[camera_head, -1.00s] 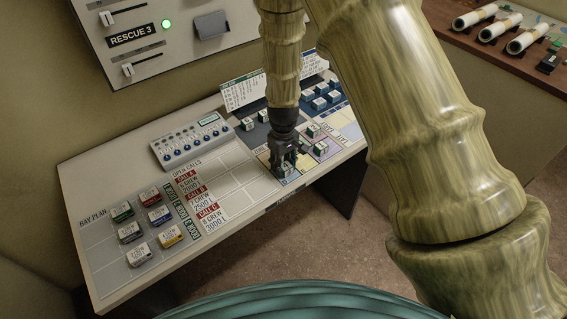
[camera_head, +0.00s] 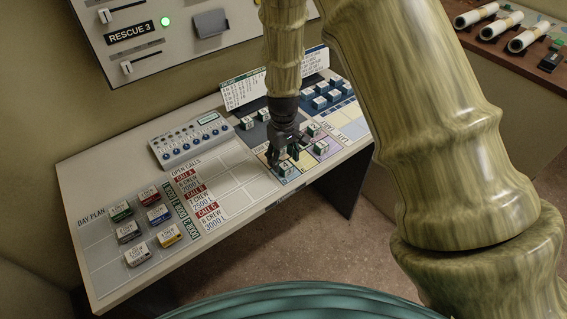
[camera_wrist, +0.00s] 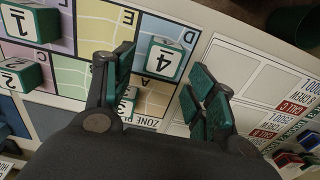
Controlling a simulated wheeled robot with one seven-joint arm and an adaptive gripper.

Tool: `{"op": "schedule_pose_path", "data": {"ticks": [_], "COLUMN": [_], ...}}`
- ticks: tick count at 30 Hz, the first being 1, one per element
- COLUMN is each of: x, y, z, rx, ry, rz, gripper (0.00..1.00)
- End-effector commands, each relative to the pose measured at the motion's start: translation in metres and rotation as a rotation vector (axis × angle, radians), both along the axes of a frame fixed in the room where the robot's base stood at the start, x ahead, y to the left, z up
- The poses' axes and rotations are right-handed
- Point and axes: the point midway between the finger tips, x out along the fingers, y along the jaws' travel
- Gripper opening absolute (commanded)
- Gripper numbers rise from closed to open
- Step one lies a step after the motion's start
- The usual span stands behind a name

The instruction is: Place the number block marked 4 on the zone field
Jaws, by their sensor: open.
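The number block marked 4 (camera_wrist: 163,60), green-edged with a white face, sits face up on the blue field marked D of the zone map (camera_wrist: 147,28). In the head view the block (camera_head: 286,168) is just below my gripper (camera_head: 285,150). My gripper (camera_wrist: 160,88) is open in the wrist view, its fingers spread and apart from the block. Another number block (camera_wrist: 127,103), partly hidden by the left finger, stands on the zone map near field A.
A block marked 1 (camera_wrist: 30,22) and one marked 2 (camera_wrist: 20,75) stand at the wrist view's left. Blue blocks (camera_head: 320,102) stand farther back. A grey device (camera_head: 190,142) and coloured crew blocks (camera_head: 158,214) are on the console's left.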

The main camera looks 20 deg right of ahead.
Motion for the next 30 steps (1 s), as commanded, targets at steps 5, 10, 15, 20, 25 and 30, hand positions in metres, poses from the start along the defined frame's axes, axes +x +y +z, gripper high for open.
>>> {"op": "schedule_pose_path", "data": {"ticks": [5,10,15,20,25,30], "x": [0.001,0.001,0.001,0.001,0.0,0.0], "y": [0.0,0.0,0.0,0.0,0.0,0.0], "z": [0.021,0.042,0.063,0.079,0.09,0.093], "rx": [0.0,0.0,0.001,0.0,0.0,0.0], "ry": [-0.003,-0.002,-0.002,-0.001,0.0,0.001], "rz": [0.0,0.001,0.001,0.0,0.001,0.001], "gripper": [0.56,0.56,0.56,0.56,0.56,0.56]}}
